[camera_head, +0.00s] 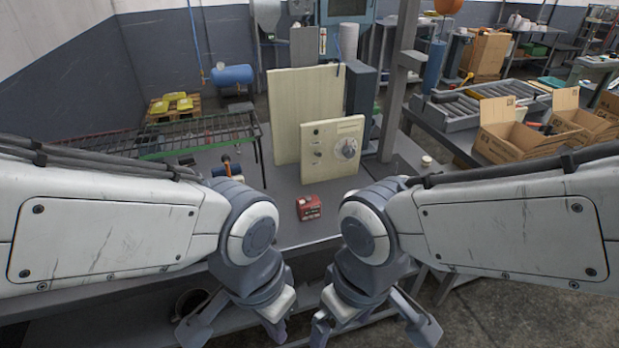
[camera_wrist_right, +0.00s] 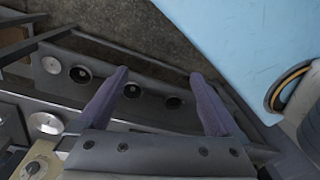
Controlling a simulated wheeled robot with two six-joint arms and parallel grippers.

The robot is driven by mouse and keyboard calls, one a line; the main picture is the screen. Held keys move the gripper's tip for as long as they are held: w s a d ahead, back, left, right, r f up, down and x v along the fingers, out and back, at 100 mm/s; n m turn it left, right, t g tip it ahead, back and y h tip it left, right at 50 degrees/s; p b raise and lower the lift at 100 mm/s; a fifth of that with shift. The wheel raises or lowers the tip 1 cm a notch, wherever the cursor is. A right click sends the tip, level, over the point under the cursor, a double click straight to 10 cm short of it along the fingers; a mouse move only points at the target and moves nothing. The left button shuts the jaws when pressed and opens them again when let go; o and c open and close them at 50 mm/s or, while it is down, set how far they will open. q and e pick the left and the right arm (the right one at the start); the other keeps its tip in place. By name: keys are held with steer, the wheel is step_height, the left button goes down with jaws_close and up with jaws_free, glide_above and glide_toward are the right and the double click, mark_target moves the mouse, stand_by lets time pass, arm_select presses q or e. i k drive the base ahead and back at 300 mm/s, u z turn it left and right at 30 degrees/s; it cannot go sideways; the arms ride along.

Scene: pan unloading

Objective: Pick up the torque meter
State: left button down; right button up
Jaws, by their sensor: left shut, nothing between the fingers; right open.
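The torque meter appears to be the small red box (camera_head: 308,207) with dark markings on its front face, standing on the grey workbench (camera_head: 285,232) in the head view. It stands apart from both grippers. My left gripper (camera_head: 281,334) is low in the head view, below and left of the red box; it is shut and empty, and its tips are partly cut off. My right gripper (camera_head: 320,330) is at the bottom edge, below the box. In the right wrist view its two purple fingers (camera_wrist_right: 162,92) are spread wide with nothing between them. The red box is not seen there.
A beige panel with a dial (camera_head: 332,150) stands behind the red box, with a larger plain board (camera_head: 290,105) behind it. A green-edged rack (camera_head: 205,135) is at left. Open cardboard boxes (camera_head: 517,143) are at right. The bench around the red box is mostly clear.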

mark_target(312, 208)
steer(key=k, duration=1.1)
steer(key=u, duration=0.9)
steer(key=i, duration=1.65)
steer(key=z, duration=0.45)
